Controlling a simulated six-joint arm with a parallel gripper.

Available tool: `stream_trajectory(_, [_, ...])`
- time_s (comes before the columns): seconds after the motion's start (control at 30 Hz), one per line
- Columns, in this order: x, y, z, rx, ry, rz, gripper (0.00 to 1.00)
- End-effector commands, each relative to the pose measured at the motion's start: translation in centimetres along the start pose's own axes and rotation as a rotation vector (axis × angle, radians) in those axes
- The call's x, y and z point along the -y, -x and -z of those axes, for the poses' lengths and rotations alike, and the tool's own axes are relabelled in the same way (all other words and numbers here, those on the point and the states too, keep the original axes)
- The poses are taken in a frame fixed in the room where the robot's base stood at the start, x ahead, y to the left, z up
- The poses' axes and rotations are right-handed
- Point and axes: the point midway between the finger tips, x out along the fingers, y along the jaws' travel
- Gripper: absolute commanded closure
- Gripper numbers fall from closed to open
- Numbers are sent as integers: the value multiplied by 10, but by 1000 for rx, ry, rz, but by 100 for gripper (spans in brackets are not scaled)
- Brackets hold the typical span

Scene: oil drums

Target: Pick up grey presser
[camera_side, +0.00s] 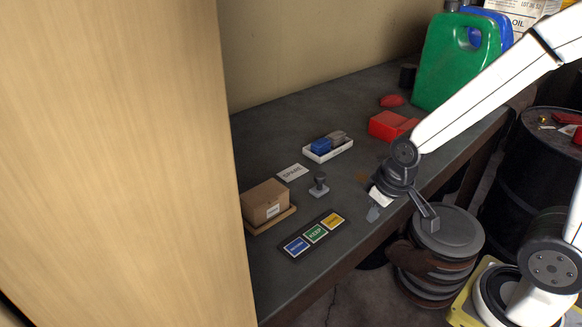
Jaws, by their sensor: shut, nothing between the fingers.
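The grey presser (319,185) stands upright on the dark bench top (265,129), with a dark knob above a small grey base. It is left of my gripper (373,213), between the cardboard box and the white tray. My gripper hangs over the front edge area of the bench, pointing down, and is apart from the presser. Its fingers are shut and empty.
A label strip (314,234) with blue, green and yellow panels lies in front of the presser. A cardboard box (265,202) sits left, a white tray (340,149) behind, and a red container (389,126) and green jerrycan (440,65) stand further back.

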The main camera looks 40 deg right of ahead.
Motion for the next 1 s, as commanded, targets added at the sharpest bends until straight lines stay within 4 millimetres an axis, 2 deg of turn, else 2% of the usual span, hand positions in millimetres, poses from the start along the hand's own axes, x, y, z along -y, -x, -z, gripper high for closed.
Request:
stream_trajectory(0.27, [0,0,0,0,0,0,100])
stream_trajectory(0.3, [0,0,0,0,0,0,97])
stream_trajectory(0.57, [0,0,0,0,0,0,14])
stream_trajectory(0.6, [0,0,0,0,0,0,12])
stream_trajectory(1.0, [0,0,4,3,24,0,12])
